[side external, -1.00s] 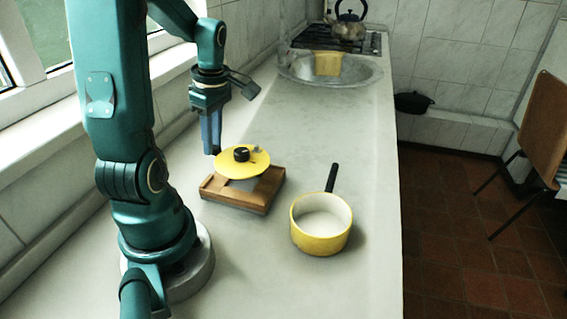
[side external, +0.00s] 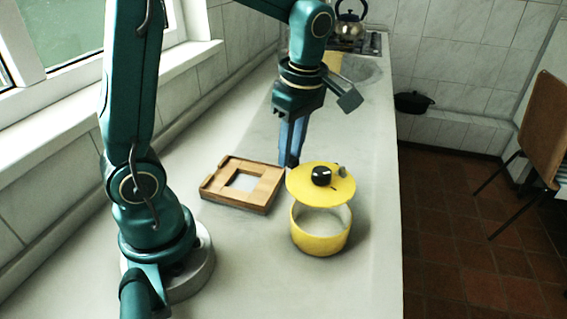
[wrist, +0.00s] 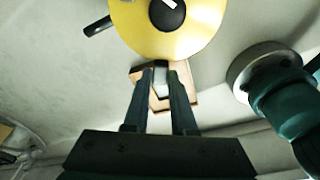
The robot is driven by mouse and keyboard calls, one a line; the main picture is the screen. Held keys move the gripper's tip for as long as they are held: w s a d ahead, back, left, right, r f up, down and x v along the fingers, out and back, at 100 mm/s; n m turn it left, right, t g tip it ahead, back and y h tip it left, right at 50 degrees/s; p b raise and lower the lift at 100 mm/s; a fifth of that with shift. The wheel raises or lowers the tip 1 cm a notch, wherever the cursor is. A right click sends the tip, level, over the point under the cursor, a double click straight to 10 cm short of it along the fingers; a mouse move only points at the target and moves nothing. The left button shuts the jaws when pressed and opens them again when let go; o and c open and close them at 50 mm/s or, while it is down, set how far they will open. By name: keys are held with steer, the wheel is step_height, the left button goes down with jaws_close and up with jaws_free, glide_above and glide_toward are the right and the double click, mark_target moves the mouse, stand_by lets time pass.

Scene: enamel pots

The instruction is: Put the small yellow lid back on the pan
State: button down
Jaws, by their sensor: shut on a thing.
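The small yellow lid (side external: 307,184) with a black knob (side external: 321,175) hangs above the yellow pan (side external: 320,241), with a visible gap at the front. My gripper (side external: 291,163) is shut on the lid at its edge, not on the knob. The wrist view shows the lid (wrist: 192,38) just past my fingertips (wrist: 161,72). The pan stands upright on the counter with its pale inside partly visible. The lid hides its handle in the side view; the black handle (wrist: 97,27) sticks out beside the lid in the wrist view.
A wooden trivet frame (side external: 216,192) lies empty on the counter left of the pan. The counter (side external: 250,275) in front is clear. A sink (side external: 366,72) and a kettle (side external: 350,32) are at the back. The counter's right edge runs close to the pan.

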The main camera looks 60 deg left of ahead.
mark_target(296, 168)
steer(key=shift+d+m, duration=0.4)
steer(key=shift+d, duration=0.25)
steer(key=shift+f, duration=2.25)
steer(key=shift+f, duration=0.6)
steer(key=c, duration=0.6)
jaws_free()
steer(key=shift+c, duration=0.2)
